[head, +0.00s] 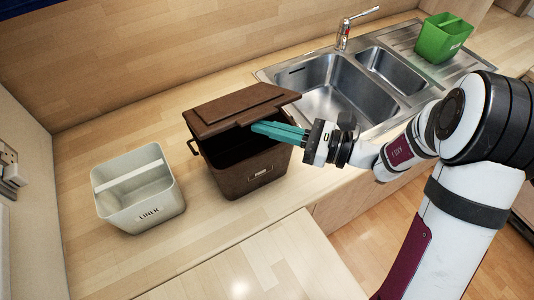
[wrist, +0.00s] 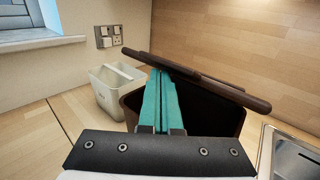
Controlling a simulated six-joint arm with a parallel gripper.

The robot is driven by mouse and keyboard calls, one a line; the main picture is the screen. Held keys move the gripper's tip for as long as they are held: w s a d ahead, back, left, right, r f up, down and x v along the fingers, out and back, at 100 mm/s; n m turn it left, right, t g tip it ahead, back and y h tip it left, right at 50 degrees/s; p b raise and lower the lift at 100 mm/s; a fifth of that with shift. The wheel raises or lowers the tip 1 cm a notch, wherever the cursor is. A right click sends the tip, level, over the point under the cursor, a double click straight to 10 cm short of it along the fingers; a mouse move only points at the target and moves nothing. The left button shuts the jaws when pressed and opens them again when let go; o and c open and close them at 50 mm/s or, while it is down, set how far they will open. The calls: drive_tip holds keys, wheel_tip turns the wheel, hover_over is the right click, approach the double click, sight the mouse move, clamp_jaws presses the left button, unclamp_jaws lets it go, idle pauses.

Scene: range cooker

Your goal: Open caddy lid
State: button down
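The brown caddy (head: 246,173) stands on the wooden worktop, with a dark label frame on its front. Its brown lid (head: 238,107) is partly raised and tilted, with a dark gap under its front edge. My gripper (head: 254,127) reaches in from the right, and its long teal fingers lie under the lid's edge. In the wrist view the teal fingers (wrist: 158,84) pass beneath the lid (wrist: 200,78) and over the open caddy (wrist: 215,108). The fingers look close together, nothing is seen between them, and their tips are partly hidden by the lid.
A steel sink (head: 330,92) with a tap (head: 345,35) lies behind and right. A green caddy (head: 441,38) stands on the drainer. Worktop in front of the caddy is clear.

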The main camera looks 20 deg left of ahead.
sight(267, 115)
drive_tip(key=shift+r, duration=0.1)
drive_tip(key=shift+w+a+r, duration=0.3)
drive_tip(key=shift+r, duration=0.3)
drive_tip(key=shift+w+a+r, duration=0.3)
drive_tip(key=shift+r, duration=0.25)
drive_tip(key=shift+w+a+r, duration=0.35)
drive_tip(key=shift+r, duration=0.15)
drive_tip(key=shift+w+a+r, duration=0.3)
drive_tip(key=shift+r, duration=0.2)
drive_tip(key=shift+w+a+r, duration=0.75)
drive_tip(key=shift+r, duration=0.1)
